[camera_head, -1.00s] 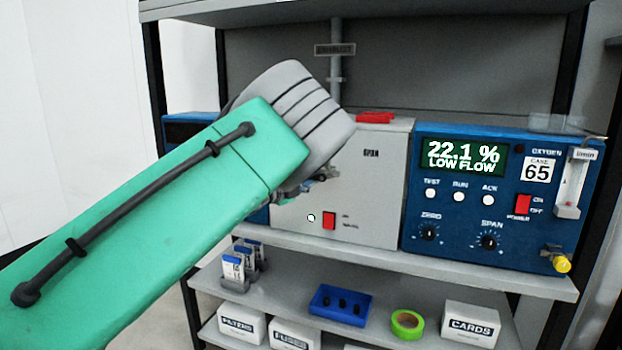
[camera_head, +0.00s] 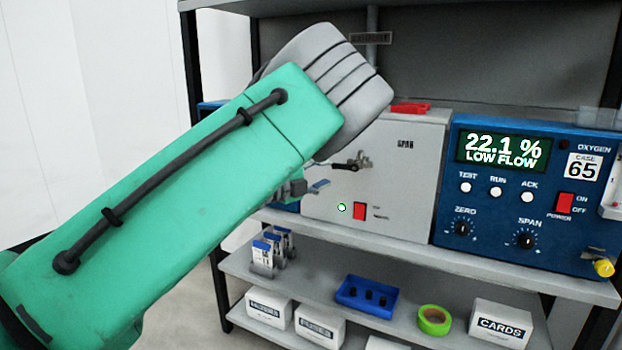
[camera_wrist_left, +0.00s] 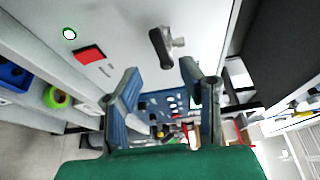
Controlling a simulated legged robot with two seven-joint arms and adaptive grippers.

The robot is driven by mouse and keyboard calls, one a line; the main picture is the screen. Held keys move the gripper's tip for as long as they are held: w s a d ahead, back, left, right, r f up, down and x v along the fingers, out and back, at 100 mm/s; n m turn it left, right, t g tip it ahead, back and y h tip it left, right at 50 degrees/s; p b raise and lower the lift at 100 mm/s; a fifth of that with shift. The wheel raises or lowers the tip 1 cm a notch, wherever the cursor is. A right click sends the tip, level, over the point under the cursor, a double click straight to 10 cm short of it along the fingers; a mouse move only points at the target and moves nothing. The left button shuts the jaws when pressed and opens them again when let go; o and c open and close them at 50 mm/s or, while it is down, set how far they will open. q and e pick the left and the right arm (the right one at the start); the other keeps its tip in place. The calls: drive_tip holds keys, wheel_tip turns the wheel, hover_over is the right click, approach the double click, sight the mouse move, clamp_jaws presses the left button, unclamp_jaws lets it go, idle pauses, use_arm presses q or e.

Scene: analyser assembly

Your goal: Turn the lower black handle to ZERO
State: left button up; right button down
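A black handle (camera_head: 346,166) on a metal fitting sticks out of the grey cabinet front, below the SPAN label. It lies about level, its grip pointing left. In the left wrist view the handle (camera_wrist_left: 161,47) is just beyond the fingertips, touching neither. I see only this one handle; I cannot tell whether it is the lower one, and no ZERO mark shows beside it. My left gripper (camera_head: 308,187) is left of and below the handle, partly hidden by my green arm. In the left wrist view my left gripper (camera_wrist_left: 160,72) is open and empty. My right gripper is out of view.
The grey cabinet (camera_head: 410,170) has a green-lit lamp (camera_head: 341,208) and a red switch (camera_head: 359,211). A blue analyser (camera_head: 500,240) stands to the right, reading 22.1 % LOW FLOW. The shelf below holds a blue bin (camera_head: 350,305), green tape (camera_head: 434,320) and boxes.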

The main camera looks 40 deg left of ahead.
use_arm(q)
drive_tip(key=s, duration=0.4)
drive_tip(key=shift+s+a, duration=0.3)
drive_tip(key=shift+a, duration=0.05)
drive_tip(key=s+d+f+n+g+y+p, duration=0.1)
drive_tip(key=s+d+f+n+g, duration=0.25)
drive_tip(key=f, duration=0.65)
drive_tip(key=s+d+f+n+g+y+p, duration=0.1)
drive_tip(key=s+f+n+g+y, duration=0.1)
drive_tip(key=s+f+n, duration=0.55)
drive_tip(key=s+d+f+n+g+y+p, duration=0.1)
drive_tip(key=s+d+f+n+g, duration=0.15)
drive_tip(key=f, duration=0.85)
drive_tip(key=s+d+f+n+g, duration=0.3)
drive_tip(key=s+d, duration=0.3)
drive_tip(key=s, duration=0.5)
drive_tip(key=s+d+f+n+g+h+p, duration=0.1)
drive_tip(key=s+d+f+n+g, duration=0.2)
drive_tip(key=s, duration=0.8)
drive_tip(key=d+f+g, duration=0.2)
drive_tip(key=d+g, duration=0.1)
drive_tip(key=shift+s+d+f, duration=0.3)
drive_tip(key=shift+s+f, duration=0.05)
drive_tip(key=shift+s, duration=0.05)
